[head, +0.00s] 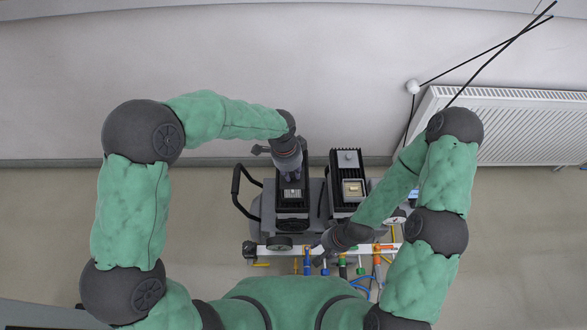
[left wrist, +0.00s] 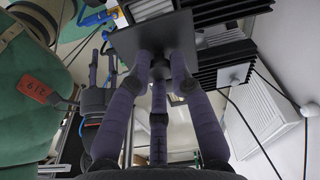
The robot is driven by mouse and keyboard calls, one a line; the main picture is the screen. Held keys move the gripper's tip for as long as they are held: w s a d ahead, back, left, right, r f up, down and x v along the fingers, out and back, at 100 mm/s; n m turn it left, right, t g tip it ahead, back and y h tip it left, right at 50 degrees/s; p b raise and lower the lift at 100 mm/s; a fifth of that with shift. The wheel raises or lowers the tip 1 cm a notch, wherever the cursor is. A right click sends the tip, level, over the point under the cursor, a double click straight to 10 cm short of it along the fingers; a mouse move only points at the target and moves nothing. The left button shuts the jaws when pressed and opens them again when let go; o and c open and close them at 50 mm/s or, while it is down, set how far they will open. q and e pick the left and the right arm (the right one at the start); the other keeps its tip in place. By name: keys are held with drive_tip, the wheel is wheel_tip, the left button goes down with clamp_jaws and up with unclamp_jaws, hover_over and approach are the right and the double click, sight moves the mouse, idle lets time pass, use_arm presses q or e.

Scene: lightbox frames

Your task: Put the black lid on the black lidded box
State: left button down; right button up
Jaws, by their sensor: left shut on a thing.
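My left gripper (head: 289,175) is over the left black ribbed box (head: 292,212) in the head view. In the left wrist view its three fingers (left wrist: 160,65) are shut on the black lid (left wrist: 125,42), a flat dark square plate. The fingers hide the lid's grip point, and the head view does not show clearly whether the lid touches the box. A second black ribbed box (head: 348,160) with a grey knob stands to the right. My right gripper (head: 322,250) is low by the cart's front edge; its fingers look apart and empty in the left wrist view (left wrist: 102,75).
Both boxes stand on a grey cart (head: 268,205) with a black handle (head: 237,190) at its left. Several coloured tools or fittings (head: 343,265) line its front. A radiator (head: 520,125) and the wall are behind. Floor on the left is clear.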

sight(292, 182)
use_arm(q)
drive_tip(key=shift+f, duration=0.15)
wheel_tip(292, 182, down, 4)
drive_tip(key=b, duration=0.3)
drive_tip(key=shift+f+b, duration=0.1)
drive_tip(key=shift+b, duration=0.3)
drive_tip(key=shift+f+b, duration=0.45)
drive_tip(key=shift+f, duration=0.5)
drive_tip(key=shift+p, duration=0.35)
drive_tip(key=shift+f, duration=0.15)
idle(1.6)
drive_tip(key=c, duration=0.6)
unclamp_jaws()
drive_tip(key=shift+o, duration=0.2)
